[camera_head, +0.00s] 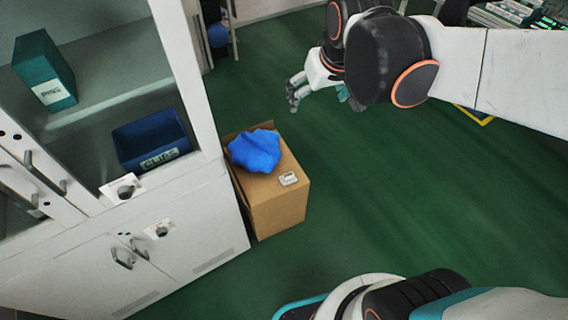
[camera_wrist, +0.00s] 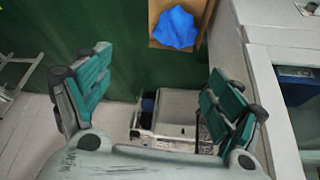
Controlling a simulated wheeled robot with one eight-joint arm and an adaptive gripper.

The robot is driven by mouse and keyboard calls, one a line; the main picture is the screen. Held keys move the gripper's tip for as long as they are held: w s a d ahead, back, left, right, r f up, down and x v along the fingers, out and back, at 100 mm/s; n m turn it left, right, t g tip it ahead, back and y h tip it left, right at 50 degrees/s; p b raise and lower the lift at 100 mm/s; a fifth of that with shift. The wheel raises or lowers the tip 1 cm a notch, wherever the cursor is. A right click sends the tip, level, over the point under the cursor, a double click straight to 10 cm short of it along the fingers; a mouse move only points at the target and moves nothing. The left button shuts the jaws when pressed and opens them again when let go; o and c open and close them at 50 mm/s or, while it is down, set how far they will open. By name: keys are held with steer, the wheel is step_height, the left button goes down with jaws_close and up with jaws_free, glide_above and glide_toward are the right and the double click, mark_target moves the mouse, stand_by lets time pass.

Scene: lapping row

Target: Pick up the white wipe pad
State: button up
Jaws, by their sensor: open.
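A small whitish pad (camera_head: 288,179), which looks like the wipe pad, lies on top of a brown cardboard box (camera_head: 264,215), near its right edge. A crumpled blue cloth (camera_head: 254,151) lies beside it on the same box. My gripper (camera_head: 322,98) is open and empty, above the green floor, up and to the right of the box in the head view. In the wrist view my gripper (camera_wrist: 155,85) has its fingers wide apart with nothing between them. The blue cloth (camera_wrist: 175,28) shows there at the top edge; I cannot make out the pad.
A white cabinet (camera_head: 180,250) stands left of the box, close to it, with a blue CLIPS bin (camera_head: 152,140) and a teal box (camera_head: 45,70) on its shelves. A wheeled metal cart (camera_wrist: 165,120) shows beyond my fingers. Green floor (camera_head: 400,200) right of the box is clear.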

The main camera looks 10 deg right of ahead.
steer(key=w+f, duration=0.3)
steer(key=w, duration=0.3)
steer(key=n+g+b, duration=0.2)
steer(key=g+b, duration=0.3)
steer(key=b, duration=0.2)
glide_above(288, 174)
step_height(288, 174, down, 56)
steer(key=shift+f+b, duration=1.45)
steer(key=shift+f, duration=1.75)
steer(key=shift+r, duration=0.1)
steer(key=shift+c, duration=0.2)
steer(key=c, duration=1)
